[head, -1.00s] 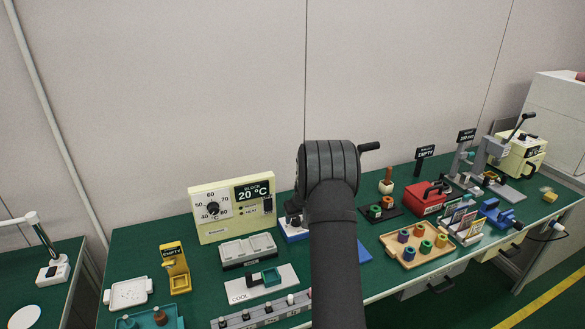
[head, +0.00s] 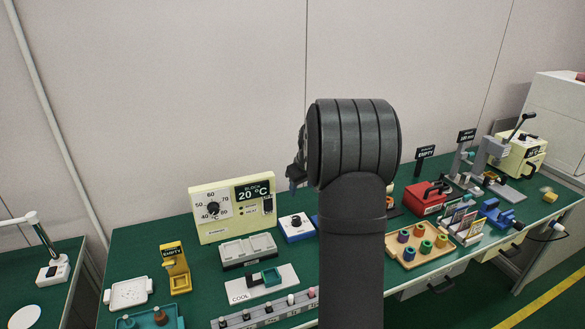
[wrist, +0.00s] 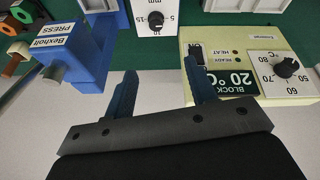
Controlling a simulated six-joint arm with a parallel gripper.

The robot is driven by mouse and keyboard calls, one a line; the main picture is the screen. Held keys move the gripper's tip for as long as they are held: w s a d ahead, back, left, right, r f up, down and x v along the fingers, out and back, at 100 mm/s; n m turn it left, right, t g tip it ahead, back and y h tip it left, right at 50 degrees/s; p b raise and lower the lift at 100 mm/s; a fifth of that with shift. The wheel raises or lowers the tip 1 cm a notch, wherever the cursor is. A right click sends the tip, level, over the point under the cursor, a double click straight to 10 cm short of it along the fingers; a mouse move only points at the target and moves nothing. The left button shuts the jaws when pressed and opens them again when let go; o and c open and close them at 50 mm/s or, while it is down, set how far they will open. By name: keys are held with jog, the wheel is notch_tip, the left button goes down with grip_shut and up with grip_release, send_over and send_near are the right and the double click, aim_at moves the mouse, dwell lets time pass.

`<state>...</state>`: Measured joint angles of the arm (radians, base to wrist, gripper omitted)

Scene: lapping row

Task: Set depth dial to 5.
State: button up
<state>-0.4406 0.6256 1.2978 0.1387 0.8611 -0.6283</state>
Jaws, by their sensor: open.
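The depth dial is a black round knob on the white face of a small blue box (head: 297,227), which stands right of the cream heater panel in the head view. In the wrist view the dial knob (wrist: 156,17) is at the top centre, with "mm", 5 and 15 printed around it upside down. The knob's exact setting is too small to read. My gripper (wrist: 160,72) is open and empty, its two blue-grey fingers apart below the dial in that picture and not touching it. In the head view my own arm hides most of the gripper.
The cream heater panel (head: 220,222) with its own temperature knob and 20 °C display stands just left of the dial box. It also shows in the wrist view (wrist: 232,62). A blue Bexholt press (wrist: 78,48) is on the dial's other side. A grey double tray (head: 248,250) lies in front.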

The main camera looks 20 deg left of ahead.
jog(key=s+a+r+n+t+h, duration=0.1)
jog(key=s+r+n, duration=0.3)
jog(key=r+n, duration=0.3)
jog(key=shift+v, duration=0.9)
jog(key=shift+a+f+h, duration=0.1)
jog(key=shift+a+h, duration=0.15)
jog(key=shift+h, duration=0.05)
jog(key=w+f+m+y, duration=0.1)
jog(key=w+f+m, duration=0.3)
jog(key=f, duration=0.5)
jog(key=w+f+m+g+y, duration=0.1)
jog(key=w+f+m, duration=0.3)
jog(key=f, duration=0.6)
jog(key=shift+w+a+f+m, duration=0.2)
jog(key=shift+a+f+m, duration=0.1)
jog(key=shift+m, duration=0.3)
jog(key=shift+r, duration=0.15)
